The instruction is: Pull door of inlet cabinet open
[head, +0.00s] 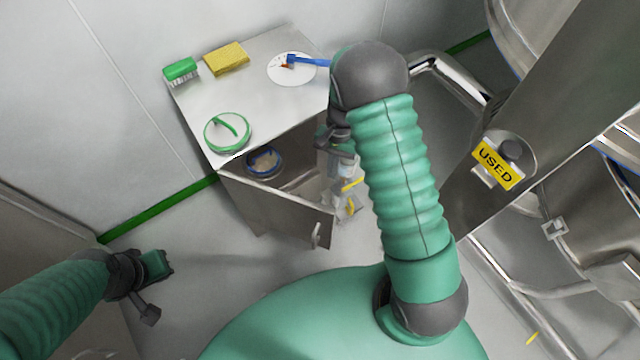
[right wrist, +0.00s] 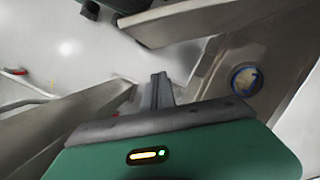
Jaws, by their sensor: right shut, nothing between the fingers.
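The inlet cabinet (head: 262,75) is a grey metal box with a flat top. Its door (head: 285,208) stands partly open, angled out from the front, with a bar handle (head: 317,236) near its free end. Inside, a round blue-rimmed container (head: 263,162) shows; it also appears in the right wrist view (right wrist: 246,79). My right gripper (head: 341,147) is beside the door opening, partly hidden by my arm. In the right wrist view its fingers (right wrist: 158,92) are together and empty, between a metal panel at left and the cabinet. My left gripper (head: 152,275) is low at left, away from the cabinet; its jaws are unclear.
On the cabinet top are a green brush (head: 181,70), a yellow sponge (head: 226,58), a white dish (head: 291,69) with a blue-handled tool, and a green-rimmed round dish (head: 228,132). Steel equipment with a USED tag (head: 498,164) stands at right. Floor before the door is clear.

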